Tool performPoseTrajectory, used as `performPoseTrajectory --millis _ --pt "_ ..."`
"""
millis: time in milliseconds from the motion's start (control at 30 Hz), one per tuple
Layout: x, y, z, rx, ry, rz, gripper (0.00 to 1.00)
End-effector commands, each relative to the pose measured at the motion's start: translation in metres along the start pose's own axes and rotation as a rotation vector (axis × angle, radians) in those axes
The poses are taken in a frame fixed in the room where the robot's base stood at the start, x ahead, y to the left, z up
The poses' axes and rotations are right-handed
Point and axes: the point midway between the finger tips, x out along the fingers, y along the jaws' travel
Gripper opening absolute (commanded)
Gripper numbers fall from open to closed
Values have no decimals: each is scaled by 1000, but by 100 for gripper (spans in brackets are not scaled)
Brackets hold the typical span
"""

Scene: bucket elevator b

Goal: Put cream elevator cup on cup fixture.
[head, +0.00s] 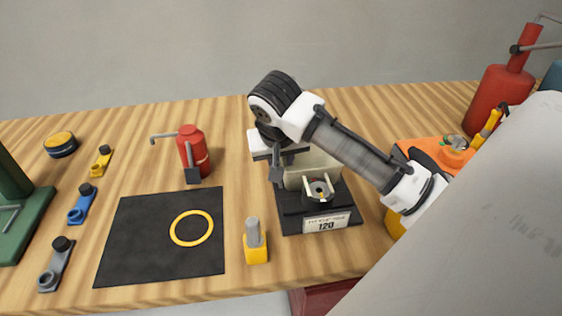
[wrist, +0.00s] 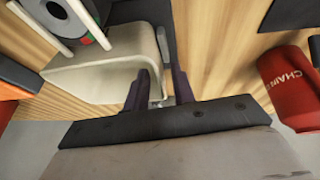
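The cream elevator cup (head: 319,160) is at the cup fixture (head: 291,226), a dark block labelled 120, in the head view. The arm and gripper cover part of it. In the wrist view the cup (wrist: 100,80) lies at the upper left, open side toward the camera. My gripper (head: 283,168) is at the cup's left side in the head view. In the wrist view its two dark fingers (wrist: 163,85) stand close on either side of one cup wall and look shut on it. A round grey part with a green mark (wrist: 75,18) shows beside the cup. Whether the cup is fully seated is hidden.
A red bottle (head: 193,150) marked CHAIN in the wrist view (wrist: 288,80) stands left of the gripper. A yellow block with a grey post (head: 256,243) is left of the fixture. A black mat (head: 140,240) carries a yellow ring (head: 191,228). An orange tray (head: 415,150) is right.

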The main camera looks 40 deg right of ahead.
Motion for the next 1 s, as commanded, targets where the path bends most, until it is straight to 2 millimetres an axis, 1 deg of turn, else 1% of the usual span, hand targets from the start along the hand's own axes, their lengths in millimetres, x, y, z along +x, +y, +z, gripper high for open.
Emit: performPoseTrajectory --millis 300,400,500,667,1000 --pt "-68 -1 0 -1 4 0 25" --pt "-85 -1 0 -2 3 0 25" --pt "-96 0 0 -2 2 0 25" --pt "-105 0 0 -1 1 0 25" --pt "-105 -1 0 -3 4 -3 25"
